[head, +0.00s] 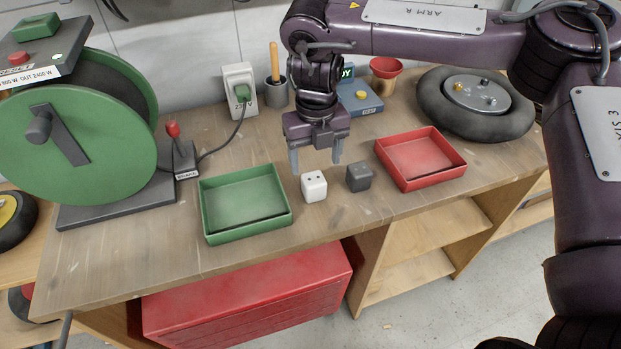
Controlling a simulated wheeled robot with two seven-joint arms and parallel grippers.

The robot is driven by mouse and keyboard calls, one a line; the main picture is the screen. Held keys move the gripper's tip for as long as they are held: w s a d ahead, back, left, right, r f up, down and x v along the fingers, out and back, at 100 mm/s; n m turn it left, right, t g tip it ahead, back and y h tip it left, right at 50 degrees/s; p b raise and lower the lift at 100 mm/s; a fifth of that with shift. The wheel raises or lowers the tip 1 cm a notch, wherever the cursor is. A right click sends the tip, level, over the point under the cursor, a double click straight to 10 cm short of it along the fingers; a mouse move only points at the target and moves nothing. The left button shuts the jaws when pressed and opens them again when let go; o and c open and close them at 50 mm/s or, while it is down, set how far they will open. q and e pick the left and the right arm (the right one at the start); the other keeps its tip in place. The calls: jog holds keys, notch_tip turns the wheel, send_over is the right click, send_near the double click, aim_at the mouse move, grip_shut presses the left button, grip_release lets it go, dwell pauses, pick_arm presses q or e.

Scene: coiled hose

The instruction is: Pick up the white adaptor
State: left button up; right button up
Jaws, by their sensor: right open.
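The white adaptor (314,187) is a small white cube with two dark holes in its top. It sits on the wooden workbench between the green tray and a dark grey adaptor. The dark grey adaptor (359,177) sits just to its right, apart from it. My right gripper (315,166) points down above and slightly behind the white adaptor. Its two fingers are spread and nothing shows between them. I cannot tell the exact height of the fingertips over the bench. My left gripper is not in view.
An empty green tray (206,222) lies left of the adaptors and an empty red tray (444,178) lies right. A wall socket (241,88), a grey cup (275,94) and a wheel (435,105) are at the back.

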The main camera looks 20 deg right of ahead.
aim_at(314, 178)
jog(key=f, duration=0.3)
jog(key=shift+s+a+p, duration=0.15)
jog(key=shift+s+p, duration=0.2)
jog(key=shift+p, duration=0.05)
jog(key=shift+w+f, duration=0.25)
jog(key=shift+f, duration=1)
jog(key=shift+s+f, duration=0.15)
jog(key=shift+c, duration=0.6)
jog(key=c, duration=0.9)
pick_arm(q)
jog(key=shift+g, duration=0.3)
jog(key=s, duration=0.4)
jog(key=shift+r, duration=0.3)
pick_arm(e)
jog(key=shift+c, duration=0.3)
